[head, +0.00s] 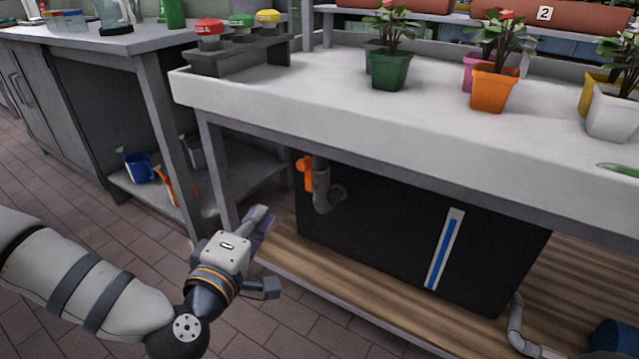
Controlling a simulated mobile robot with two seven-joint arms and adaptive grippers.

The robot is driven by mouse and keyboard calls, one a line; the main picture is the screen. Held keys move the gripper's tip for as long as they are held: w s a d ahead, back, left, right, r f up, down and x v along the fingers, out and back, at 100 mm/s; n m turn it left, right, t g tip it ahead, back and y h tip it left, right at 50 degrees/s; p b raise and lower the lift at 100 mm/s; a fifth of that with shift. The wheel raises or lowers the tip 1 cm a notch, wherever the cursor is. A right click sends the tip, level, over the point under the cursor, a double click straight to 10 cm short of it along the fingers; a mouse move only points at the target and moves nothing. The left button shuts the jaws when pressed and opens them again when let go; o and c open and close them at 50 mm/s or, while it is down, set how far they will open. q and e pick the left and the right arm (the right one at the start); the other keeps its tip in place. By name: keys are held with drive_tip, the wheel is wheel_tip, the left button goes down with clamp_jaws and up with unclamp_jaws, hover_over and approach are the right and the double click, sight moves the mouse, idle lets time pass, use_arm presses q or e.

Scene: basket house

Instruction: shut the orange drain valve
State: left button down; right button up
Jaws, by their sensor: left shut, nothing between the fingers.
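The orange drain valve (305,174) is under the front of the white bench. Its handle stands roughly upright on the left side of a short grey drain pipe (322,188), which bends to the right below it. My left gripper (262,226) is below and to the left of the valve, apart from it, near the bench leg. It is shut and empty, with its fingers pointing up and to the right. My right gripper is not in view.
The white bench (330,108) overhangs the valve. A black tank (390,235) stands behind the pipe on a wooden shelf (340,290). A grey leg (217,170) is left of the valve. Red, green and yellow buttons (240,32) and potted plants (390,70) stand above.

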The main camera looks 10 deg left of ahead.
use_arm(q)
drive_tip(key=w+a+r+n+t+y, duration=0.2)
drive_tip(key=w+a+r, duration=0.1)
drive_tip(key=w+r, duration=0.15)
drive_tip(key=b, duration=0.3)
hover_over(307, 177)
drive_tip(key=s+a, duration=0.4)
drive_tip(key=shift+w+f, duration=0.1)
drive_tip(key=shift+f, duration=0.35)
drive_tip(key=shift+r, duration=0.1)
drive_tip(key=shift+d+m+p, duration=0.25)
drive_tip(key=shift+m+p, duration=0.1)
drive_tip(key=shift+m, duration=0.15)
